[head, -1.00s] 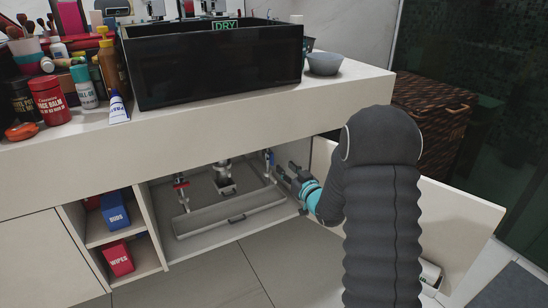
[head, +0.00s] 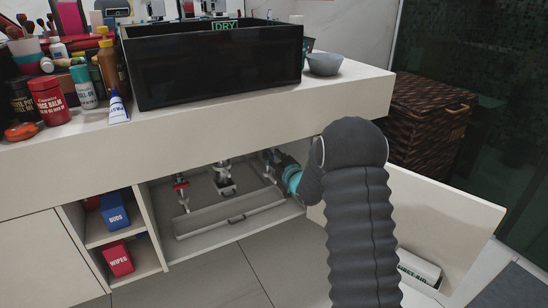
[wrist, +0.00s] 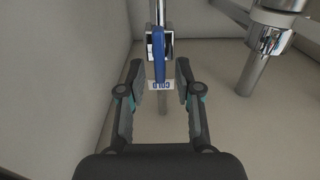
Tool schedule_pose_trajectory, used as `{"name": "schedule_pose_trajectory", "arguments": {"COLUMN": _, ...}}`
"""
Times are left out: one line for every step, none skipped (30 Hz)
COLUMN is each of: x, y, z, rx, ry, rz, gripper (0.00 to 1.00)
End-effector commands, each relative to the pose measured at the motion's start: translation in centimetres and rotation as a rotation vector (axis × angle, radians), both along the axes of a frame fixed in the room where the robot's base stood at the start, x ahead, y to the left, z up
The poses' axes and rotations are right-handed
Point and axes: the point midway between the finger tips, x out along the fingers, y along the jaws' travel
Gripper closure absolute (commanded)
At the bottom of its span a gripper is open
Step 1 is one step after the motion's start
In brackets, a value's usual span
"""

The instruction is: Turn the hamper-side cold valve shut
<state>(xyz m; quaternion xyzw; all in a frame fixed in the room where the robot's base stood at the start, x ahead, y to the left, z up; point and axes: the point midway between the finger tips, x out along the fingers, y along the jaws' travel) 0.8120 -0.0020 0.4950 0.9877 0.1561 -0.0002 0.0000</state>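The cold valve shows in the wrist view as a blue lever handle (wrist: 159,58) on a chrome pipe, with a "COLD" tag (wrist: 161,85) appearing upside down below it. The lever lies along the pipe in this view. My gripper (wrist: 161,74) is open, with one finger on each side of the lever's lower end and a visible gap to each. In the head view my gripper is inside the cabinet at its right side, and my arm and the cabinet's edge hide most of the valve.
A red-handled valve (head: 181,184) is on the cabinet's left. A chrome drain trap (head: 224,176) stands between, also at right in the wrist view (wrist: 268,45). The cabinet door (head: 440,220) is open to the right. A wicker hamper (head: 430,120) stands beyond the counter.

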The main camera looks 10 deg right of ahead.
Motion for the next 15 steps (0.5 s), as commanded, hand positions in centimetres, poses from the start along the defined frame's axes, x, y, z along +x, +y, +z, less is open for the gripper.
{"name": "schedule_pose_trajectory", "arguments": {"x": -0.01, "y": 0.00, "z": 0.01, "rx": 0.000, "ry": 0.000, "rz": 0.000, "gripper": 0.82}}
{"name": "schedule_pose_trajectory", "arguments": {"x": -0.01, "y": 0.00, "z": 0.01, "rx": 0.000, "ry": 0.000, "rz": 0.000, "gripper": 0.90}}
{"name": "schedule_pose_trajectory", "arguments": {"x": -0.02, "y": -0.01, "z": 0.01, "rx": 0.000, "ry": 0.000, "rz": 0.000, "gripper": 1.00}}
{"name": "schedule_pose_trajectory", "arguments": {"x": -0.02, "y": -0.01, "z": 0.01, "rx": 0.000, "ry": 0.000, "rz": 0.000, "gripper": 1.00}}
{"name": "schedule_pose_trajectory", "arguments": {"x": -0.02, "y": -0.02, "z": 0.01, "rx": 0.000, "ry": 0.000, "rz": 0.000, "gripper": 1.00}}
{"name": "schedule_pose_trajectory", "arguments": {"x": -0.02, "y": -0.02, "z": 0.01, "rx": 0.000, "ry": 0.000, "rz": 0.000, "gripper": 1.00}}
{"name": "schedule_pose_trajectory", "arguments": {"x": -0.02, "y": -0.02, "z": 0.02, "rx": 0.000, "ry": 0.000, "rz": 0.000, "gripper": 1.00}}
{"name": "schedule_pose_trajectory", "arguments": {"x": -0.02, "y": -0.02, "z": 0.01, "rx": 0.000, "ry": 0.000, "rz": 0.000, "gripper": 1.00}}
{"name": "schedule_pose_trajectory", "arguments": {"x": -0.02, "y": -0.02, "z": 0.01, "rx": 0.000, "ry": 0.000, "rz": 0.000, "gripper": 1.00}}
{"name": "schedule_pose_trajectory", "arguments": {"x": -0.01, "y": -0.03, "z": 0.01, "rx": 0.001, "ry": 0.000, "rz": 0.000, "gripper": 1.00}}
{"name": "schedule_pose_trajectory", "arguments": {"x": -0.01, "y": -0.03, "z": 0.02, "rx": 0.002, "ry": 0.001, "rz": 0.000, "gripper": 1.00}}
{"name": "schedule_pose_trajectory", "arguments": {"x": -0.01, "y": -0.03, "z": 0.01, "rx": 0.005, "ry": 0.002, "rz": 0.000, "gripper": 1.00}}
{"name": "schedule_pose_trajectory", "arguments": {"x": -0.01, "y": -0.04, "z": 0.01, "rx": 0.009, "ry": 0.003, "rz": 0.000, "gripper": 1.00}}
{"name": "schedule_pose_trajectory", "arguments": {"x": 0.00, "y": -0.05, "z": 0.01, "rx": 0.013, "ry": 0.004, "rz": 0.000, "gripper": 1.00}}
{"name": "schedule_pose_trajectory", "arguments": {"x": 0.00, "y": -0.07, "z": 0.00, "rx": 0.022, "ry": 0.007, "rz": 0.000, "gripper": 1.00}}
